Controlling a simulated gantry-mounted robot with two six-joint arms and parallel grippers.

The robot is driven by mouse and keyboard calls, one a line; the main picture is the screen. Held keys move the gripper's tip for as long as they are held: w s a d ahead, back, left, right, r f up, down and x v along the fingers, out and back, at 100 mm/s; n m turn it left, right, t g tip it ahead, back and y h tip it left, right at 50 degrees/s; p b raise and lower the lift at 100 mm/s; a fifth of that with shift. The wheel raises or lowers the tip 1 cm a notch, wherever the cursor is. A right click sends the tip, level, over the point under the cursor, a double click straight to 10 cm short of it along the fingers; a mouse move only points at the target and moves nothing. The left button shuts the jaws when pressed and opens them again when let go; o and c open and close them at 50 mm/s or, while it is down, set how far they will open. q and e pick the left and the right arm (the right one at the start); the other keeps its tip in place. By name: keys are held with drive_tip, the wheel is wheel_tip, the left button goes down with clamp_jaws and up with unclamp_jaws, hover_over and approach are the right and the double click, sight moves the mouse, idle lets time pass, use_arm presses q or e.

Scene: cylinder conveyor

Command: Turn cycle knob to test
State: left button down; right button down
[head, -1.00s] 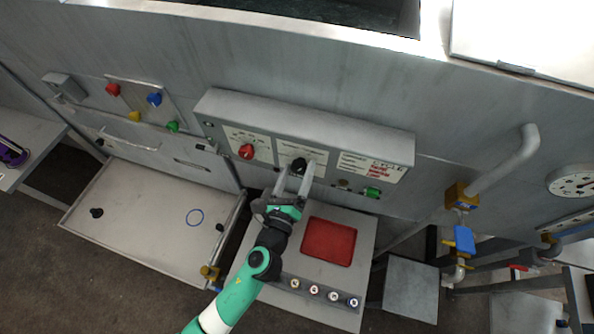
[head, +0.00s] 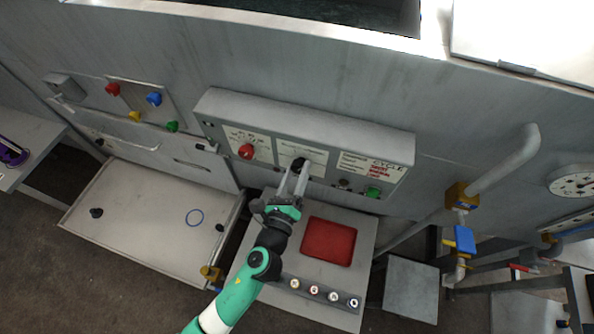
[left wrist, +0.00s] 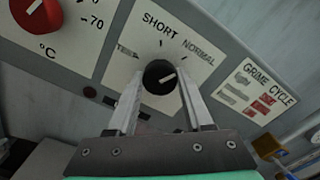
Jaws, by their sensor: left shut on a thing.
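The cycle knob is a round black knob (left wrist: 160,77) on a white dial plate (left wrist: 140,95) marked TEST on the left, SHORT at the top and NORMAL on the right. Its white pointer line slants up to the right, toward the NORMAL side. In the head view the knob (head: 298,163) sits in the middle of the grey control panel (head: 300,118). My left gripper (head: 296,177) reaches up to the panel, its two fingers on either side of the knob and shut on it. In the left wrist view the fingers (left wrist: 160,88) partly cover the plate. My right gripper is out of view.
A red temperature knob (head: 246,151) is left of the cycle knob, and a green button (head: 373,192) is to its right. Below stands a table (head: 282,255) with a red tray (head: 329,241) and a row of small buttons. Pipes and a blue valve (head: 464,240) are at the right.

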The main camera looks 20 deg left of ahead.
use_arm(q)
drive_tip(key=n+b, duration=0.2)
drive_tip(key=n, duration=0.4)
drive_tip(key=shift+f, duration=0.1)
drive_tip(key=n+b, duration=0.3)
drive_tip(key=n, duration=0.2)
drive_tip(key=shift+n, duration=0.3)
drive_tip(key=n+b, duration=0.3)
drive_tip(key=n, duration=0.3)
drive_tip(key=shift+b, duration=0.4)
drive_tip(key=n+b, duration=0.1)
drive_tip(key=n, duration=0.2)
drive_tip(key=shift+n+b, duration=0.9)
drive_tip(key=shift+n, duration=0.6)
drive_tip(key=shift+c, duration=1.5)
unclamp_jaws()
drive_tip(key=shift+s, duration=0.1)
